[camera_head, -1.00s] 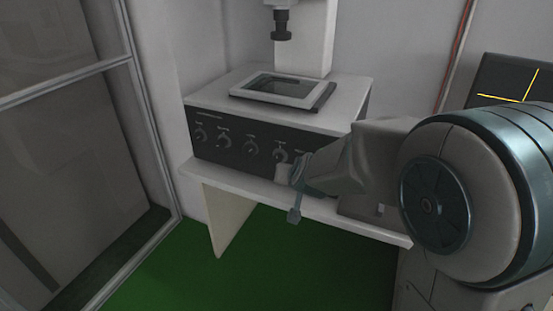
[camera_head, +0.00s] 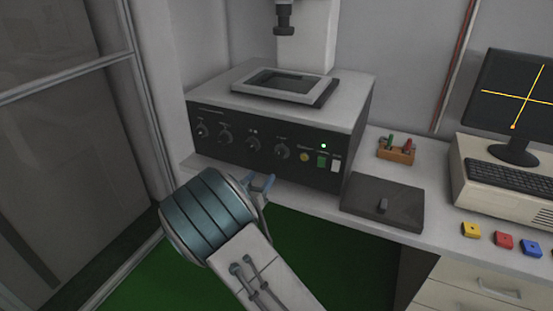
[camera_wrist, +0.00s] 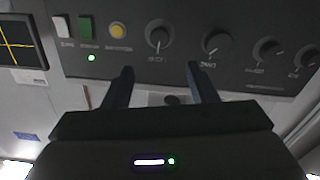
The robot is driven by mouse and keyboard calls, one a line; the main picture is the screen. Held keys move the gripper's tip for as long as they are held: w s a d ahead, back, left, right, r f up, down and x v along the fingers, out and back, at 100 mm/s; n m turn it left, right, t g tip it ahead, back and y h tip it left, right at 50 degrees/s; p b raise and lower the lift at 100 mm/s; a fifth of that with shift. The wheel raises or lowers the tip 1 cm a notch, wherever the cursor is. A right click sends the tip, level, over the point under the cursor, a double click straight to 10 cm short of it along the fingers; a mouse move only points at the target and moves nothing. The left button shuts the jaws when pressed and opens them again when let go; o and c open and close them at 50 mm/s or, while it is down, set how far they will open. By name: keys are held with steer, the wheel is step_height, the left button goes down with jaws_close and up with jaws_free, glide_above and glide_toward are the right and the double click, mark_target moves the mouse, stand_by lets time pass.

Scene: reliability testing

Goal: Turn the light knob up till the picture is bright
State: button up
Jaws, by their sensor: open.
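A dark control panel (camera_head: 235,147) on the front of a white instrument has several round knobs in a row. Its rightmost knob in the head view (camera_head: 282,152) is nearest the buttons. In the wrist view, which looks flipped, this knob (camera_wrist: 158,35) is just beyond and between my fingertips, apart from them. A neighbouring knob (camera_wrist: 216,42) is right of it. Labels are too small to read, so I cannot tell which is the light knob. My gripper (camera_head: 260,183) is open and empty, below the panel; its fingers also show in the wrist view (camera_wrist: 160,70). The monitor (camera_head: 522,93) shows yellow cross lines on a dark screen.
Yellow (camera_head: 304,157), green (camera_head: 321,161) and white (camera_head: 336,165) buttons sit beside the knobs, under a lit green lamp (camera_head: 323,146). A dark flat box (camera_head: 383,203), a small tool holder (camera_head: 396,151) and a keyboard (camera_head: 497,176) are on the desk at right.

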mark_target(279, 156)
steer(key=p+x, duration=0.1)
steer(key=x, duration=1.1)
steer(key=shift+w+f, duration=0.1)
steer(key=c, duration=1)
